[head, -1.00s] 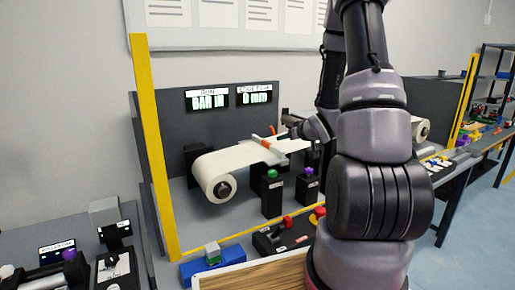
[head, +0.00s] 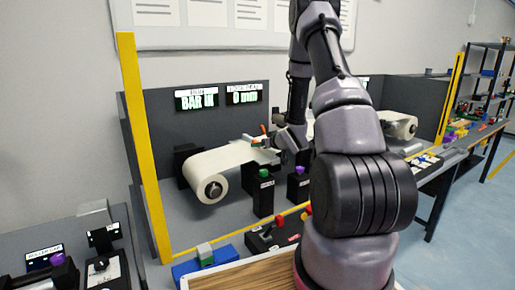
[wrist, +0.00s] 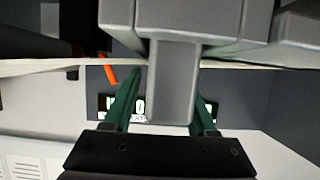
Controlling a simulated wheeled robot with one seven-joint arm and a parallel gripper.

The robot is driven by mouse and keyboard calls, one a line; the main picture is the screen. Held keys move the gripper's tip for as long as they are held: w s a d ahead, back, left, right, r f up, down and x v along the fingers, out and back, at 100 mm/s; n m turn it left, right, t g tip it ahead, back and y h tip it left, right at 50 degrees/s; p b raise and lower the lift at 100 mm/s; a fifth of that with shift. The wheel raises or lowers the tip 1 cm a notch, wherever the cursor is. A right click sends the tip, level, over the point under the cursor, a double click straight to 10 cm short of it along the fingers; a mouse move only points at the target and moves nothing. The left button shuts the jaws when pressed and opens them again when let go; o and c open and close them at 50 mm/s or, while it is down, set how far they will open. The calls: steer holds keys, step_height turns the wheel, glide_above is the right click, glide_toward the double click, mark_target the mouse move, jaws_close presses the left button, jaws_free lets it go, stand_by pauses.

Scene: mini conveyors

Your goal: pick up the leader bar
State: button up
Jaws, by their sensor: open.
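The leader bar, a pale grey bar (head: 251,139), lies across the white belt of the near conveyor in the head view, with orange by its far end. My gripper (head: 276,141) is at the bar's right side there, low over the belt, and hides part of it. In the wrist view the green fingers of my gripper (wrist: 166,96) are apart. A grey block (wrist: 172,85), which looks like part of the bar, stands between them. A gap shows on at least the left side, and I cannot tell whether either finger touches it.
The belt roll (head: 208,188) hangs at the conveyor's left end. Posts with a green knob (head: 264,174) and a purple knob (head: 299,171) stand in front. A yellow upright (head: 144,150) is at the left. A wooden-topped tray (head: 240,277) lies nearest me.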

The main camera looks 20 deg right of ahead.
steer(key=shift+w+a+f, duration=0.1)
steer(key=shift+w+f, duration=0.15)
steer(key=shift+w, duration=0.35)
jaws_close()
